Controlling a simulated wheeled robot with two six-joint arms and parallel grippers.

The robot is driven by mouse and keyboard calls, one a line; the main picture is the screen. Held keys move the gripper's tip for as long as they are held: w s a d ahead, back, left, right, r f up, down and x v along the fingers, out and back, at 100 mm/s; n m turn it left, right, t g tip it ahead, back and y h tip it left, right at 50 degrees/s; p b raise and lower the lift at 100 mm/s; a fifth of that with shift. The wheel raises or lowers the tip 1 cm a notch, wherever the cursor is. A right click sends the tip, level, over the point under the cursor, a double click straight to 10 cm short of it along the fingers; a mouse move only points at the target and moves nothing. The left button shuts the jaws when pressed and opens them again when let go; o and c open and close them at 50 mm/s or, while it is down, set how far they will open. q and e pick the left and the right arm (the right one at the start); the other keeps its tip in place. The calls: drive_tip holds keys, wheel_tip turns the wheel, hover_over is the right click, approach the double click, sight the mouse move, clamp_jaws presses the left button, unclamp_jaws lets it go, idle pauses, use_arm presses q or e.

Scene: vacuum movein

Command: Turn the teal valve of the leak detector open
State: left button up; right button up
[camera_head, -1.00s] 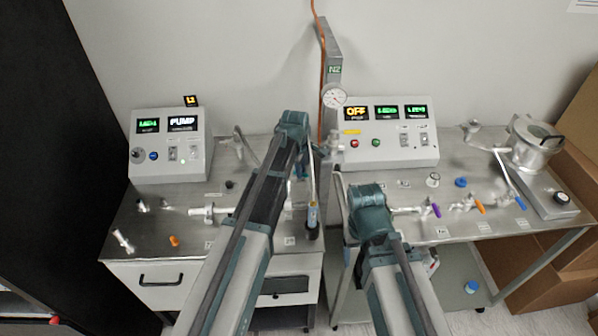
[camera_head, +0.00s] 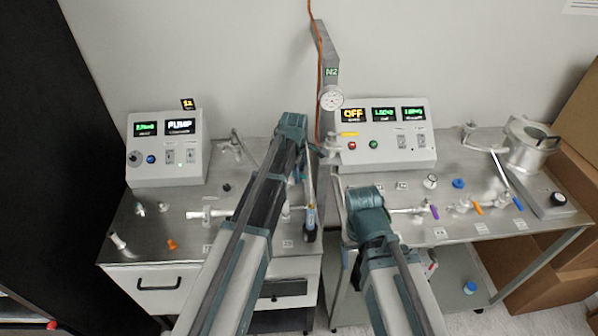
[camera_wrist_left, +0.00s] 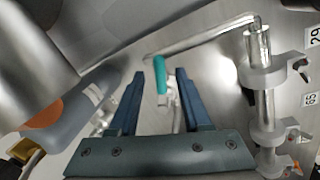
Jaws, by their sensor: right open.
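The teal valve handle (camera_wrist_left: 160,75) shows in the left wrist view at the end of a bent metal rod. My left gripper (camera_wrist_left: 160,80) is open, with one finger on each side of the handle and a gap visible on both sides. In the head view my left arm hides most of this gripper and the handle. A grey control box (camera_head: 166,150) with a green display and a display reading PUMP stands on the left bench. My right gripper is hidden behind its own arm in the head view.
A metal fitting (camera_wrist_left: 262,90) stands right of the gripper in the wrist view. A grey tool with an orange band (camera_wrist_left: 45,115) lies at the left. A second control box (camera_head: 385,150) and several coloured valves stand on the right bench (camera_head: 500,227).

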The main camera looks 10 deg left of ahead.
use_arm(q)
wheel_tip(320, 180, up, 14)
drive_tip(key=s+p, duration=0.2)
drive_tip(key=p, duration=1.1)
drive_tip(key=shift+s+a+f+p, duration=0.15)
drive_tip(key=shift+s+f+p, duration=0.05)
drive_tip(key=shift+s+p, duration=0.15)
